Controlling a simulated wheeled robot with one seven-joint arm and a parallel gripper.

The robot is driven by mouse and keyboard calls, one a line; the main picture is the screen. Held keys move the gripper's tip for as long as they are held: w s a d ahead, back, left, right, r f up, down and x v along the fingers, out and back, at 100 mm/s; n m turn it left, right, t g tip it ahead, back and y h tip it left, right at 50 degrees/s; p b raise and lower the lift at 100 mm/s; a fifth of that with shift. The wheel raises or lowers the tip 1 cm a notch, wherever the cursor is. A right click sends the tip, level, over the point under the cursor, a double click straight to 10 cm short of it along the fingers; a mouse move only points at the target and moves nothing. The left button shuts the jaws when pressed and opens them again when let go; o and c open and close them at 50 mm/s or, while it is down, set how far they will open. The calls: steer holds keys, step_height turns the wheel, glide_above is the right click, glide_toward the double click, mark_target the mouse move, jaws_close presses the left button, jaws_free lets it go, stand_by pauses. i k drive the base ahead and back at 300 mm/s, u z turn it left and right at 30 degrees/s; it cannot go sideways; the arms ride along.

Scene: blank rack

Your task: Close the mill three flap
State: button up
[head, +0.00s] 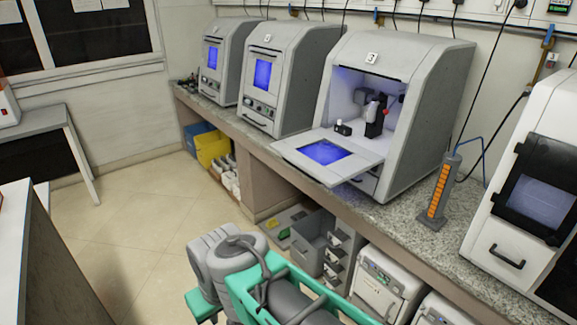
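Mill three (425,80) is the nearest and largest of three grey-white mills on the granite counter; its label is small and hard to read. Its flap (290,148) is open, folded down flat and sticking out past the counter's front edge. The flap is a pale panel with a blue window. The lit chamber behind it shows a dark spindle unit with a red knob and a small dark block with a white top. My gripper is not visible; only grey and teal parts of my arm show at the bottom, below and in front of the flap.
Two more mills (270,75) (220,62) stand to the left with flaps shut. An orange-filled rack (440,190) and another white machine (535,150) stand to the right. Drawers and boxes (375,285) sit under the counter. The tiled floor at left is clear.

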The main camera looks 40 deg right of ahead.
mark_target(323, 147)
steer(key=z, duration=0.25)
steer(key=i, duration=1.2)
steer(key=z, duration=0.45)
